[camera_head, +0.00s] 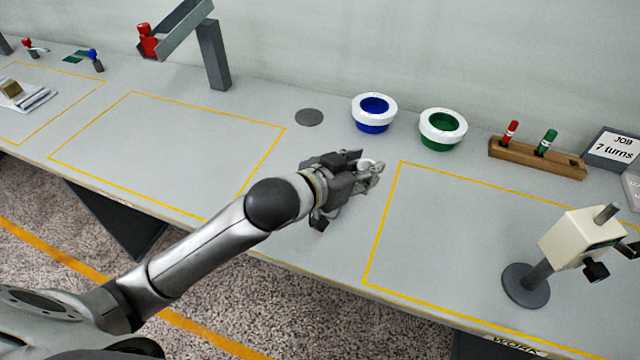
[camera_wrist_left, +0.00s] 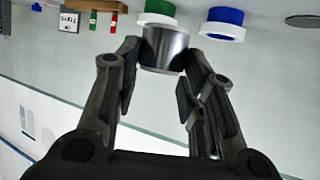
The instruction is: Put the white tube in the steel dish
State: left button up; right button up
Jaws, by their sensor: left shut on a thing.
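My left gripper (camera_head: 370,172) is over the bench, left of the yellow-outlined area on the right. In the left wrist view its fingers (camera_wrist_left: 160,75) close on the sides of a shiny steel cylinder (camera_wrist_left: 163,50). In the head view only small pale and grey bits of this piece show between the fingers, so I cannot tell if it is the steel dish. A flat grey disc (camera_head: 309,117) lies on the bench behind the gripper. I cannot make out a separate white tube. My right gripper is not in view.
A blue pot (camera_head: 374,128) and a green pot (camera_head: 439,145), both white-rimmed, stand behind the gripper. A wooden rack (camera_head: 530,160) holds red and green tubes. A cream winding device (camera_head: 575,238) stands at right. The left outlined area (camera_head: 165,150) is clear.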

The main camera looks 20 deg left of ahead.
pick_arm(q)
jog(key=w+a+f, duration=0.1)
jog(key=a+f, duration=0.1)
jog(key=a, duration=0.1)
jog(key=w+a+f, duration=0.2)
jog(key=a, duration=0.1)
jog(key=w+a+f, duration=0.1)
jog(key=a+f, duration=0.2)
jog(key=shift+w+a+f+p, duration=0.1)
jog(key=shift+w+a+p, duration=0.15)
jog(key=shift+p, duration=0.1)
jog(key=shift+w+a+f, duration=0.2)
jog(key=shift+a+f, duration=0.1)
jog(key=shift+f, duration=0.2)
jog(key=f, duration=0.3)
jog(key=shift+w+a, duration=0.15)
jog(key=shift+a, duration=0.2)
jog(key=shift+f, duration=0.4)
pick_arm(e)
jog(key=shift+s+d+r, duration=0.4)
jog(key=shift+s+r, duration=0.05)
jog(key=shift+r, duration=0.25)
pick_arm(q)
jog(key=shift+f, duration=0.15)
jog(key=o, duration=0.8)
jog(key=shift+c, duration=0.2)
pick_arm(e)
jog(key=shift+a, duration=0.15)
